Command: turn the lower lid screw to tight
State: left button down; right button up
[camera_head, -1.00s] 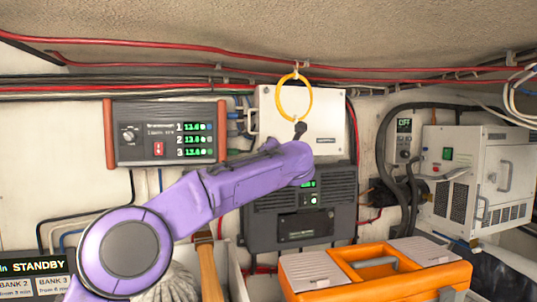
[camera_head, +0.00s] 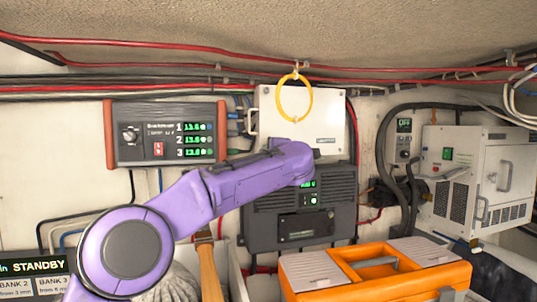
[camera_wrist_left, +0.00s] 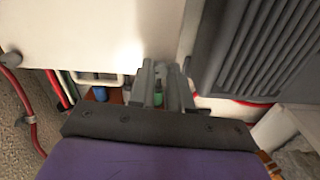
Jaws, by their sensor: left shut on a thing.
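The white box with its flat lid (camera_head: 325,112) is on the back wall, behind a hanging yellow ring. My left arm reaches up to its lower edge and hides the gripper in the head view. In the left wrist view the white lid (camera_wrist_left: 90,30) fills the upper left. My left gripper (camera_wrist_left: 162,72) is there at the lid's edge, its grey fingers close together. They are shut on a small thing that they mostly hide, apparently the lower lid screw. I cannot make out the screw's head or its angle. My right gripper is not in view.
The yellow ring (camera_head: 281,105) hangs from the cables before the box. A dark ribbed unit (camera_head: 270,222) sits just below it. A panel with green readouts (camera_head: 165,148) is at left. An orange toolbox (camera_head: 400,281) stands in front at lower right.

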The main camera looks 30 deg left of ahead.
pick_arm(q)
jog(key=shift+m, duration=0.8)
jog(key=c, duration=1.1)
grip_release()
jog(key=shift+o, duration=0.2)
jog(key=b+v, duration=0.5)
jog(key=v, duration=0.5)
jog(key=shift+d, duration=0.2)
jog(key=shift+s, duration=0.1)
